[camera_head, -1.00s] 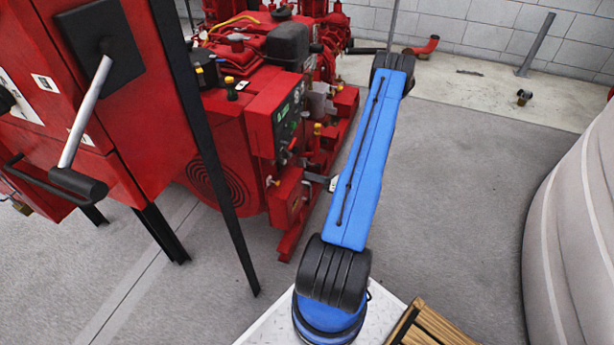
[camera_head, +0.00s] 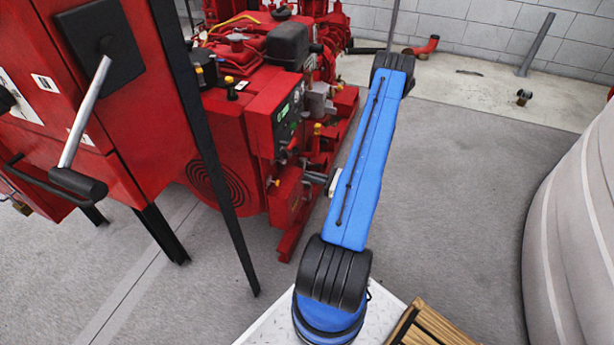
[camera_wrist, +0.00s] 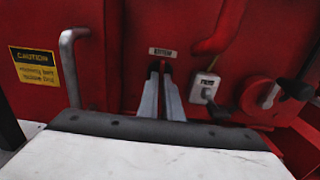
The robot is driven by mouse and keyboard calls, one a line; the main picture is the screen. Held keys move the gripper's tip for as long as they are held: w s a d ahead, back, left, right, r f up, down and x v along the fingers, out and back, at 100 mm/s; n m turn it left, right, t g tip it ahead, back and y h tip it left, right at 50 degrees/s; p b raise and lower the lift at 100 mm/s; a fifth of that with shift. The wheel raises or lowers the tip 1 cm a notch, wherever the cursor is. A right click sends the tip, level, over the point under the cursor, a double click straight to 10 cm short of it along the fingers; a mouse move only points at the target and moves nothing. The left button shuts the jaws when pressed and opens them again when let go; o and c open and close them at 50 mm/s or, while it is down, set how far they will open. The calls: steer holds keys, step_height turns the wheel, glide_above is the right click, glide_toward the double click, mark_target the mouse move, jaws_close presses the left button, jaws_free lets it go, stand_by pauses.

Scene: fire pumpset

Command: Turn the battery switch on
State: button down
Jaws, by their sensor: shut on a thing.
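The red control box (camera_head: 286,197) of the pump set is at the centre in the head view. In the wrist view its red front panel (camera_wrist: 130,75) fills the background. A small white label (camera_wrist: 162,51), too blurred to read surely, sits just above my fingertips. My gripper (camera_wrist: 161,72) reaches the panel directly below this label, its two grey fingers close together. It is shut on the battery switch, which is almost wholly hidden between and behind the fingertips. Which way the switch is turned cannot be told. In the head view my gripper (camera_head: 316,178) shows beside the box, partly behind my blue arm.
In the wrist view, a grey handle (camera_wrist: 72,65) and a yellow caution label (camera_wrist: 36,67) are left of my fingers. A white plate with a black lever (camera_wrist: 205,88) and a red round part (camera_wrist: 259,95) are close on the right. A red cabinet (camera_head: 90,90) stands left.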

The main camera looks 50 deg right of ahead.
stand_by(0.4)
steer(key=c, duration=1.9)
jaws_free()
steer(key=shift+c, duration=0.2)
steer(key=shift+s, duration=0.15)
steer(key=v, duration=1.7)
steer(key=shift+s+d+f, duration=0.1)
steer(key=shift+d, duration=0.05)
